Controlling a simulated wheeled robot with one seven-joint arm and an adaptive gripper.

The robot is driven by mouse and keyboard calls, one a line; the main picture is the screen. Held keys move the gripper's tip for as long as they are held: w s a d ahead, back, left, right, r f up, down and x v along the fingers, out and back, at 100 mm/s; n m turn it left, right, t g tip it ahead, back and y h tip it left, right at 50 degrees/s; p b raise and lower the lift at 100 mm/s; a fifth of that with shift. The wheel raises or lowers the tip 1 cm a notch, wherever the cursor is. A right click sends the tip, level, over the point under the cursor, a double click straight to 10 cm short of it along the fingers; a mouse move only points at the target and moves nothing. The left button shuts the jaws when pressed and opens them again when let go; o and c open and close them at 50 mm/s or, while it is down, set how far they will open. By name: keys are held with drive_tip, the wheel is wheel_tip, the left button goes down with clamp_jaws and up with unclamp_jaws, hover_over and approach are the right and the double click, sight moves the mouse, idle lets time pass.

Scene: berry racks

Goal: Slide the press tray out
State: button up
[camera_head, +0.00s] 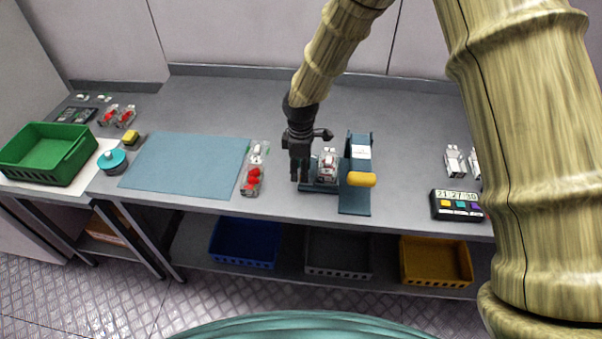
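The press (357,152) is a dark blue-grey frame on the bench, with a yellow handle (361,179) at its front right. A low tray (320,189) of similar colour sits at the left side of the press. A clear punnet (328,165) with some red and white in it stands upright on the tray. My gripper (299,178) is black and points down at the tray's left end, just left of the punnet. Its fingertips are small and dark against the tray end. I cannot tell whether they touch it or how wide they are.
A blue mat (190,165) and a punnet of red berries (252,182) lie to the left. A green crate (48,152) stands at far left. A timer (457,205) and clear punnets (454,160) are at right. Blue, grey and yellow bins sit below. Bare bench lies behind.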

wheel_tip(320, 180, up, 9)
drive_tip(key=shift+r, duration=0.2)
drive_tip(key=shift+s+f, duration=0.1)
idle(0.5)
